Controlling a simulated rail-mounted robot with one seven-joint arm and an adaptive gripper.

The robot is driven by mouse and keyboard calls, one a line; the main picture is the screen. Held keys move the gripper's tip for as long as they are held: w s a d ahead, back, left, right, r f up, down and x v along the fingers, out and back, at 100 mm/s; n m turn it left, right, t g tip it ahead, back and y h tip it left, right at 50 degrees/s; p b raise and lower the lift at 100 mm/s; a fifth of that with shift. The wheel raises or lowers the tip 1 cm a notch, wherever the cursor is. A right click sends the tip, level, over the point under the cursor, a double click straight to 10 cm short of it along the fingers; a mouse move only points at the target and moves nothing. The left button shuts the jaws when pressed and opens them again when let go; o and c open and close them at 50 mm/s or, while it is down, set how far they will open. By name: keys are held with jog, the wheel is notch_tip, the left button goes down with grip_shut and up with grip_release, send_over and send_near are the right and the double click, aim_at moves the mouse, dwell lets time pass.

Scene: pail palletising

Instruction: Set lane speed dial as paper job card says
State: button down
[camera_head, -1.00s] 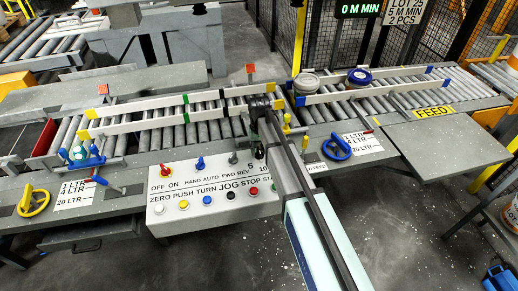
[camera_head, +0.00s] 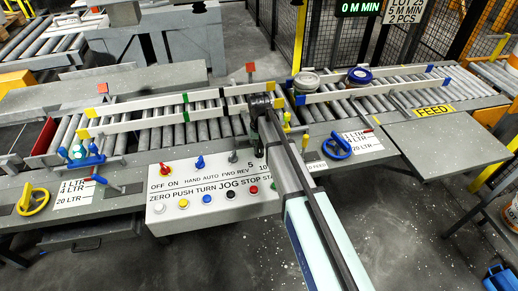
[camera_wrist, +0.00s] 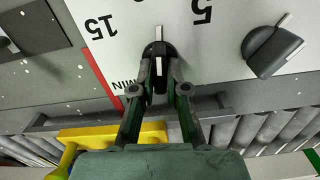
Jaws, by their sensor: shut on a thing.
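The lane speed dial (camera_wrist: 160,50) is a black knob with white marks on a pale panel, seen close in the wrist view. A white mark points to the top of that picture, between the printed 15 on the left and 5 on the right. My gripper (camera_wrist: 160,78) is shut on the dial, one finger on each side. In the head view my gripper (camera_head: 258,148) reaches down to the panel and hides most of the dial. The job card (camera_head: 407,14) reads LOT 25, 5 M MIN, 2 PCS. The green display (camera_head: 358,8) reads 0 M MIN.
A black selector knob (camera_wrist: 272,52) stands right of the dial in the wrist view. The control panel (camera_head: 168,218) carries several coloured buttons and switches. Behind it runs a roller conveyor with white guide rails (camera_head: 155,123). Two pails (camera_head: 306,83) stand on the rollers at the right.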

jog(key=m+b, duration=0.1)
jog(key=m, duration=0.4)
jog(key=shift+d+f, duration=0.1)
jog(key=m+b, duration=0.1)
jog(key=m, duration=0.4)
jog(key=shift+s+d, duration=0.1)
jog(key=shift+m, duration=0.3)
jog(key=c, duration=1.2)
grip_release()
notch_tip(320, 180, up, 12)
jog(key=shift+r, duration=0.1)
